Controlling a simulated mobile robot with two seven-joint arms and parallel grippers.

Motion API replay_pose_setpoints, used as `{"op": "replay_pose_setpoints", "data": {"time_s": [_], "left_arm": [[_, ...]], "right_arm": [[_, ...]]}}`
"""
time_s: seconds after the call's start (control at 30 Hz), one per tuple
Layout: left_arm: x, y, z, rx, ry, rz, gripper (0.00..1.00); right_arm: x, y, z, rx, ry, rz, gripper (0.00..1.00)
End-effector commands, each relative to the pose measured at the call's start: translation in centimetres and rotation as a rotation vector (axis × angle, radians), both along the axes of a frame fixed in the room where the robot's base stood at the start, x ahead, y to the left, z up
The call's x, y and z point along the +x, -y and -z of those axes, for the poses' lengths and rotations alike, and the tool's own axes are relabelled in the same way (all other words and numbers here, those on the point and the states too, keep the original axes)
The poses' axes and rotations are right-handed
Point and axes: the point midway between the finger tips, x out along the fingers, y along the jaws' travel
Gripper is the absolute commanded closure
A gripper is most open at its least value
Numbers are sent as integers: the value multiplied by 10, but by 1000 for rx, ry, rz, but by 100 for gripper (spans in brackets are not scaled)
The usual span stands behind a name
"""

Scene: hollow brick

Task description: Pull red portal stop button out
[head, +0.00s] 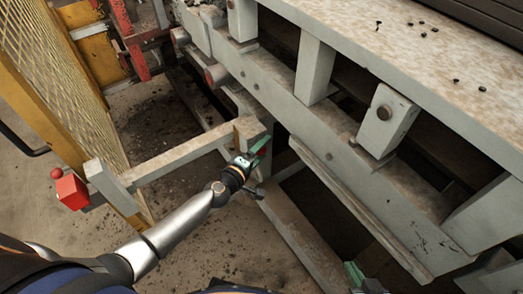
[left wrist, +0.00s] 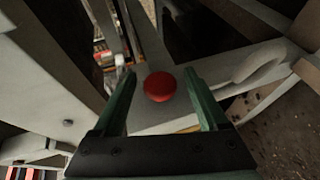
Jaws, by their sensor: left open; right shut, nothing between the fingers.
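A round red button (left wrist: 159,87) shows in the left wrist view, on a pale grey surface. My left gripper (head: 257,153) is open, with its green fingers on either side of the button in that picture. Gaps show between the button and both fingers. I cannot tell how deep the fingers reach. In the head view this gripper is at the right end of a grey beam (head: 190,156), and the button cannot be made out there. My right gripper (head: 355,273) is shut and empty at the bottom edge of the head view, partly cut off.
A red box (head: 72,191) with a small red knob stands by the beam's left end, near a yellow mesh fence (head: 62,85). A large grey machine frame (head: 350,165) fills the right side. Dirty floor (head: 185,255) lies open below the beam.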

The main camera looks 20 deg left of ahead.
Motion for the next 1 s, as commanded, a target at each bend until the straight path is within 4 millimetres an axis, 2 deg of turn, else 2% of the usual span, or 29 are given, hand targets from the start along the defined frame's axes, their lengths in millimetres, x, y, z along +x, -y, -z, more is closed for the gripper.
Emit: {"op": "replay_pose_setpoints", "data": {"time_s": [0.13,0.8,1.0], "left_arm": [[0,0,0,0,0,0,26],[0,0,0,0,0,0,100],[-1,0,0,1,0,-1,100]], "right_arm": [[-1,1,0,-4,-2,-3,100],[0,-2,-1,3,3,-4,100],[3,-3,-3,8,8,-1,100]]}}
